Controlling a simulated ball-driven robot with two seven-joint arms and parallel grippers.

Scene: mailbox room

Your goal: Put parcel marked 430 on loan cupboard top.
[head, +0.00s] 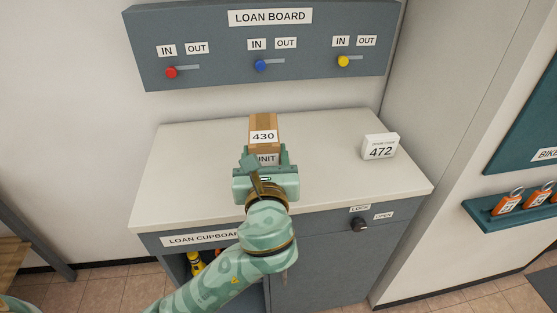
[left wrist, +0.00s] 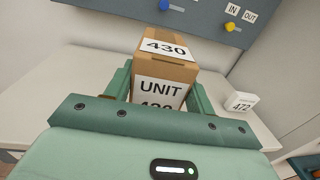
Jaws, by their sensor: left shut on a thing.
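The brown cardboard parcel (head: 264,123) has a white label reading 430 on top and a label starting with UNIT on its near side. My left gripper (head: 265,160) is shut on the parcel, with one finger on each side. In the left wrist view the parcel (left wrist: 168,68) sits between the fingers of the left gripper (left wrist: 160,90). The parcel is over the pale loan cupboard top (head: 190,165). I cannot tell whether its underside touches the surface. My right gripper is not in view.
A white block marked 472 (head: 380,147) stands on the top at the right. The loan board (head: 260,45) with coloured knobs is on the wall behind. A lock knob (head: 359,225) is on the cupboard front. The left part of the top is clear.

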